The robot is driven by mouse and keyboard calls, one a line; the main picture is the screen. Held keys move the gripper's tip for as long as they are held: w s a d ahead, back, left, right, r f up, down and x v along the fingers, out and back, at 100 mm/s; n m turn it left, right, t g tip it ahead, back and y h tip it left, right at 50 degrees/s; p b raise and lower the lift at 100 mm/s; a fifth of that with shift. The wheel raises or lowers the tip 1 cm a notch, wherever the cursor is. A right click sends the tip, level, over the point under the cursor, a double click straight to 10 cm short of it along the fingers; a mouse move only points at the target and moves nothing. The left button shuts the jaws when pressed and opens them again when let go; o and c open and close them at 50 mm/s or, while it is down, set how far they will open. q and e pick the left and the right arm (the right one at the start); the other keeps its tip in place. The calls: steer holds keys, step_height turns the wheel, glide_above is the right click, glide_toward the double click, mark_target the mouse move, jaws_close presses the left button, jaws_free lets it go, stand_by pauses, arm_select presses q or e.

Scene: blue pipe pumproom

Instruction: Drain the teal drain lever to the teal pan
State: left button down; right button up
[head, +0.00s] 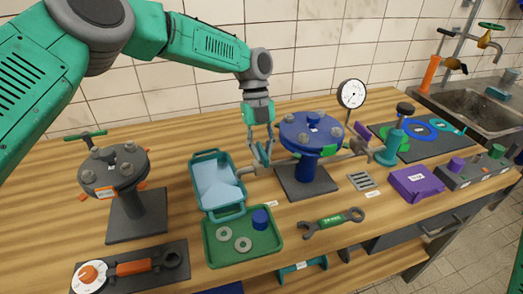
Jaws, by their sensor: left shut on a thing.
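The teal pan (237,212) lies on the bench left of the blue flanged pump (311,133), with a pale blue inside. A grey drain pipe (249,170) runs from the pump's left side, its end at the pan's right edge. My left gripper (262,160) points down over this pipe, its fingers shut on what seems to be the teal drain lever. The lever is mostly hidden by the fingers, so its angle cannot be told. My right gripper is not in view.
A green tray (268,248) with washers and a blue cap sits before the pan. A grey flanged stand (122,180) is at left. A wrench (333,222), a purple box (416,183) and a pressure gauge (352,94) are right. A sink (478,97) is far right.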

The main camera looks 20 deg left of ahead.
arm_select(q)
steer(key=shift+s+d+f, duration=0.1)
steer(key=shift+s+f, duration=0.05)
stand_by(0.3)
steer(key=c, duration=1.6)
jaws_free()
steer(key=shift+w+r, duration=0.2)
steer(key=shift+r, duration=0.1)
steer(key=v, duration=1.1)
steer(key=shift+w+r, duration=0.1)
steer(key=shift+r, duration=0.05)
